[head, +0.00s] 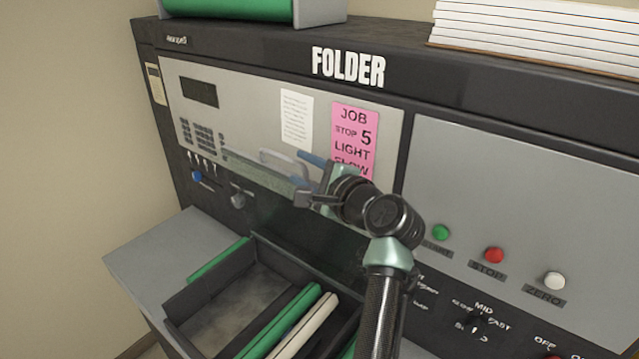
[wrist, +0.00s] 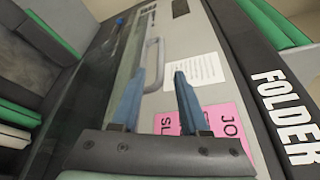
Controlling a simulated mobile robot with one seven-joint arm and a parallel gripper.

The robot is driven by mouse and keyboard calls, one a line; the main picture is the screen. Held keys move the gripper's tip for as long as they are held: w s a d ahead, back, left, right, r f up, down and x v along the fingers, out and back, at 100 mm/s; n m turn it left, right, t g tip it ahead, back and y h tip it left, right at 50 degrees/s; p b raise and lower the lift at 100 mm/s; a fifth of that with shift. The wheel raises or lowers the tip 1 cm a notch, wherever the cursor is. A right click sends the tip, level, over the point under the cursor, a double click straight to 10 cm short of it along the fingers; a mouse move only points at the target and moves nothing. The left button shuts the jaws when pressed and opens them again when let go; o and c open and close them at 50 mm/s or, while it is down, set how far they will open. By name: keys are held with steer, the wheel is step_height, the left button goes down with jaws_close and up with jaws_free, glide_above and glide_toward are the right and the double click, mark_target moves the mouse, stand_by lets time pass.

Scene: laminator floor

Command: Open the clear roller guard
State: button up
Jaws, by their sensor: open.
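The clear roller guard (head: 262,176) is a see-through strip low on the grey panel of the folder, and it looks lowered. It also shows in the wrist view (wrist: 130,55). Its pale bar handle (head: 277,155) stands out from it; in the wrist view the handle (wrist: 154,62) runs up from between my fingers. My gripper (head: 304,169) is open, its blue fingers at the handle's right end in the head view. In the wrist view the fingers (wrist: 159,76) lie to either side of the handle's near end. I cannot tell whether they touch it.
A pink job note (head: 353,135) and a white sheet (head: 297,117) are on the panel behind my gripper. Start, red stop (head: 494,255) and zero buttons are at right. A dark tray (head: 190,300) with green and white pieces stands below. A paper stack (head: 540,38) lies on top.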

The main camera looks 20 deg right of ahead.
steer(key=shift+b+v, duration=0.75)
steer(key=shift+v, duration=1.95)
steer(key=shift+a+r, duration=0.1)
steer(key=s+a+r+n+t+h+b, duration=0.2)
steer(key=s+a+r+n+t, duration=0.15)
steer(key=a+r+n, duration=0.35)
steer(key=s+a+r+n+t+h+b, duration=0.1)
steer(key=s+a+r+n+t+b, duration=0.25)
steer(key=r, duration=0.55)
steer(key=s+a+r+n+t, duration=0.2)
steer(key=s+a+r+n, duration=0.1)
steer(key=s+r+n, duration=0.2)
steer(key=s+a+r+n+t, duration=0.2)
steer(key=s+r+n, duration=0.3)
steer(key=s, duration=0.5)
steer(key=shift+s+a+t+h, duration=0.2)
steer(key=shift+a+t+h, duration=0.2)
steer(key=shift+a, duration=0.15)
steer(key=shift+r, duration=0.15)
